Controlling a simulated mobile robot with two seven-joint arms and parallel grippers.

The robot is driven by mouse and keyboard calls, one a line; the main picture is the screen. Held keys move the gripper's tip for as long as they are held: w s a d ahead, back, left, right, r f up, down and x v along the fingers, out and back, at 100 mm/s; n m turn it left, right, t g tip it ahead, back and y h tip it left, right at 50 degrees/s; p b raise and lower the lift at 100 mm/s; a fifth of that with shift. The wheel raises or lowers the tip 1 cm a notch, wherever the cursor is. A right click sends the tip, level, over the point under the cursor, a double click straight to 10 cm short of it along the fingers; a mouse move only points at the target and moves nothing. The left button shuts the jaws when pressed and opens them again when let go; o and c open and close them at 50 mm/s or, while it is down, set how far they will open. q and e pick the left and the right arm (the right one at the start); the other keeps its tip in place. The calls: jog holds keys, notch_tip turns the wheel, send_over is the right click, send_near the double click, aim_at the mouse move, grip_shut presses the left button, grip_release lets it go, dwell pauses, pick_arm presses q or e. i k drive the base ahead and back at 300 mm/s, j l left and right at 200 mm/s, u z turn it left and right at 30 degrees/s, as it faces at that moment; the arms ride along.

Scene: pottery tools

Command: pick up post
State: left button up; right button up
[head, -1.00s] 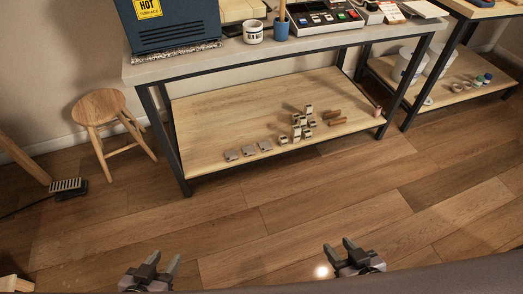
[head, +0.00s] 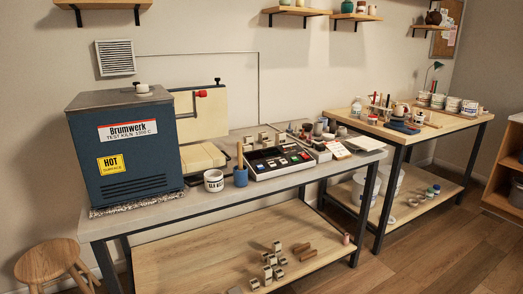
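Several small pale blocks, which look like kiln posts (head: 269,259), stand close together on the lower wooden shelf (head: 200,258) of the near workbench. Brown bar-like pieces (head: 302,248) lie just right of them. More small pale blocks (head: 264,139) stand on the bench top behind a black tray with a light rim (head: 247,175). I cannot tell which piece is the post. Neither of my grippers is in view.
A blue kiln (head: 125,150) stands at the left of the grey bench top (head: 150,217). A wooden stool (head: 48,262) is at lower left. A second table (head: 450,124) stands right.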

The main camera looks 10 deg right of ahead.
aim_at(250, 139)
jog(key=i+l, duration=0.75)
jog(key=i, duration=0.15)
jog(key=i+l, duration=0.75)
jog(key=i, duration=0.15)
